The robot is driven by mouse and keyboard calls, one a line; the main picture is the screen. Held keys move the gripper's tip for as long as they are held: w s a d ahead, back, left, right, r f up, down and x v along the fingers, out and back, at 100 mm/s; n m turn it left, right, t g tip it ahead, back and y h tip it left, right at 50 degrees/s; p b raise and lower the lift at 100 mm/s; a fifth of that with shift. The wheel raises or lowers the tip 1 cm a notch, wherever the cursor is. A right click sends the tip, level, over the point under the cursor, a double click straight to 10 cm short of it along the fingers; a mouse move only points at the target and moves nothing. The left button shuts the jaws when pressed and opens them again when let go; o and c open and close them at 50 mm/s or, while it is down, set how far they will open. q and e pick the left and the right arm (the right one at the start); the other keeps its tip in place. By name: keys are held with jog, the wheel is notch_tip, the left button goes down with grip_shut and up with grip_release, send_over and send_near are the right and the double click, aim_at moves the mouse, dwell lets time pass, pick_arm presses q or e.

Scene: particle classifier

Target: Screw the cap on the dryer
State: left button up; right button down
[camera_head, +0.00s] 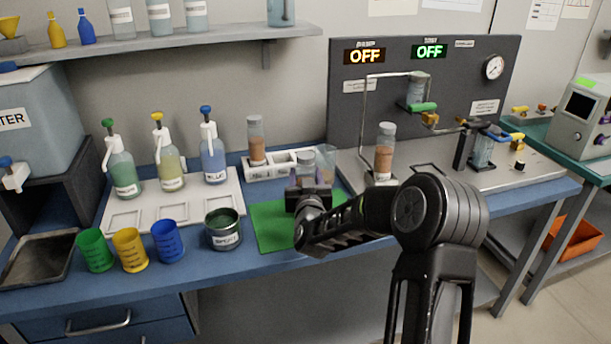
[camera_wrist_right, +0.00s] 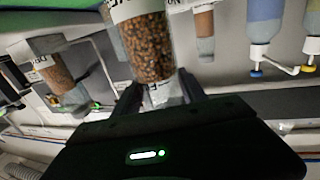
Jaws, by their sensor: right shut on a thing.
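A clear jar of brown granules, likely the dryer (camera_wrist_right: 148,45), fills the top of the wrist view, with its label cut off by the edge. My right gripper (camera_wrist_right: 162,96) is shut around the clear end of this jar; I cannot tell whether that part is a separate cap. The hand hides the jar's lower part. My left gripper is not in view.
A similar jar (camera_head: 256,142) stands in the white rack (camera_head: 283,164), another (camera_head: 385,150) on the grey panel unit (camera_head: 470,172). Pump bottles (camera_head: 170,165), colored cups (camera_head: 130,250) and a metal can (camera_head: 223,232) stand left. The mat's front is clear.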

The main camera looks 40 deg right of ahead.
jog(key=shift+f, duration=0.15)
jog(key=c, duration=0.6)
grip_release()
jog(key=shift+c, duration=0.2)
jog(key=shift+r, duration=0.25)
jog(key=shift+s+a+f, duration=0.1)
jog(key=shift+s+a, duration=0.15)
jog(key=shift+s, duration=0.1)
jog(key=b+v, duration=0.1)
jog(key=v, duration=1)
jog(key=shift+s, duration=0.1)
